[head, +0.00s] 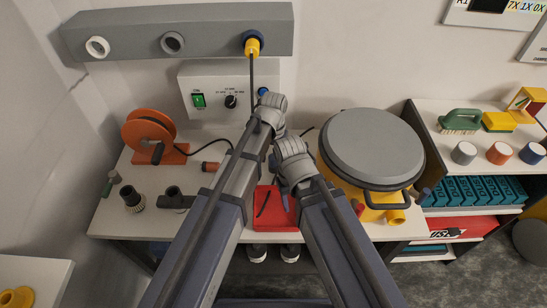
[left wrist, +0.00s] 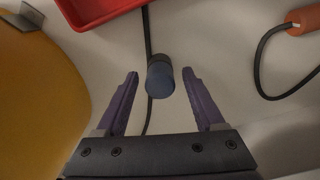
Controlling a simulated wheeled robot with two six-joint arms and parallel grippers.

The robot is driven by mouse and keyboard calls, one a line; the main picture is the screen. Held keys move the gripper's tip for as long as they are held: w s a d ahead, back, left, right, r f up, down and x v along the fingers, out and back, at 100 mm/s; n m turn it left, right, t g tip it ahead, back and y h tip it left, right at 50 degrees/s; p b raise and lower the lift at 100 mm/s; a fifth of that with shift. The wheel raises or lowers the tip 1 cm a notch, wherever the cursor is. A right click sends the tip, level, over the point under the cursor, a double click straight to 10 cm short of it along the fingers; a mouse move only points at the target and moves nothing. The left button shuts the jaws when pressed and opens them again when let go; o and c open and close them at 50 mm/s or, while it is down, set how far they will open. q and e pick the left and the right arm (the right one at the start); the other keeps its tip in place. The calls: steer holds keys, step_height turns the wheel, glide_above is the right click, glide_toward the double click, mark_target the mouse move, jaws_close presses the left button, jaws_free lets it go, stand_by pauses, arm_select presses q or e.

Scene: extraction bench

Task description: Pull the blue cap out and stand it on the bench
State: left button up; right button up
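The blue cap (left wrist: 159,79) shows in the left wrist view as a short cylinder with a blue end and a darker grey-blue side. It lies between the tips of my left gripper (left wrist: 160,73). The purple fingers are open, with a gap on both sides of the cap. Whether the cap stands on the bench or is above it, I cannot tell. In the head view my arms hide this spot. A small blue round piece (head: 263,92) shows on the control box.
A red tray (head: 262,221) lies in front on the bench, with a dark cable passing near the cap. A yellow drum with a grey lid (head: 372,147) stands at right. An orange reel (head: 148,130) stands at left. A yellow plug (head: 252,46) sits in the wall bar.

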steer(key=shift+r, duration=0.1)
arm_select(q)
step_height(320, 180, up, 8)
steer(key=p, duration=0.8)
steer(key=shift+f, duration=0.1)
arm_select(e)
step_height(320, 180, up, 8)
steer(key=shift+f, duration=0.2)
arm_select(q)
steer(key=shift+s+a, duration=0.1)
steer(key=shift+s, duration=0.2)
steer(key=shift+m+y, duration=0.4)
steer(key=shift+y, duration=0.2)
steer(key=shift+s+a+r+p, duration=0.25)
steer(key=shift+s+a, duration=0.7)
steer(key=shift+s, duration=1.7)
steer(key=shift+s+a+r+p, duration=0.25)
steer(key=shift+s+a, duration=0.75)
steer(key=shift+s, duration=1.7)
steer(key=shift+s+a+r+p, duration=0.25)
steer(key=shift+s+a, duration=0.7)
steer(key=shift+s, duration=1.7)
arm_select(e)
steer(key=shift+r, duration=0.75)
